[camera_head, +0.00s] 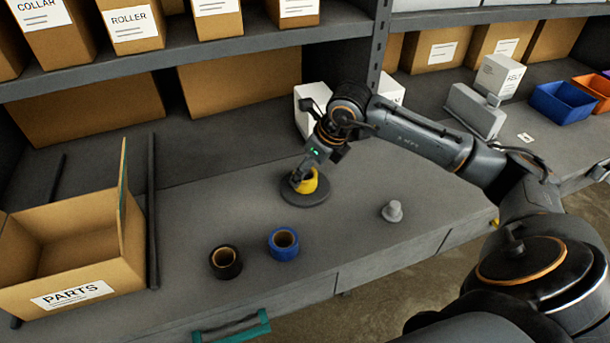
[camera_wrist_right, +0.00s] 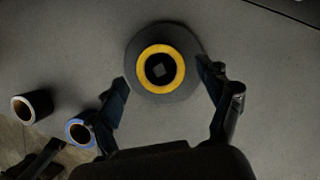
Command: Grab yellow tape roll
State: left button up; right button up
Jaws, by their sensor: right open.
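The yellow tape roll (camera_head: 309,181) stands on a dark round base (camera_head: 306,197) on the grey workbench. In the right wrist view the roll (camera_wrist_right: 158,48) shows as a yellow ring on the dark disc (camera_wrist_right: 194,53), with a small square peg end inside its hole. My right gripper (camera_head: 301,178) is over the roll, partly covering it in the head view. In the wrist view the right gripper (camera_wrist_right: 166,78) is open, with one finger on each side of the disc's near edge. Nothing is held between the fingers. My left gripper is not in view.
A blue tape roll (camera_head: 284,243) and a black tape roll (camera_head: 225,261) stand nearer the bench front. A grey knob-like part (camera_head: 392,211) is to the right. An open PARTS box (camera_head: 62,250) is at left. Boxed shelves (camera_head: 200,62) run behind.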

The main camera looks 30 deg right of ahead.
jog(key=shift+x, duration=1.1)
jog(key=shift+w+f, duration=0.25)
jog(key=shift+f, duration=0.1)
jog(key=shift+s, duration=0.1)
jog(key=shift+c, duration=0.9)
jog(key=c, duration=1.1)
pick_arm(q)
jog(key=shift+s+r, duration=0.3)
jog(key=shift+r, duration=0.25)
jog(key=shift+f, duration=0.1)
pick_arm(e)
jog(key=shift+r, duration=0.15)
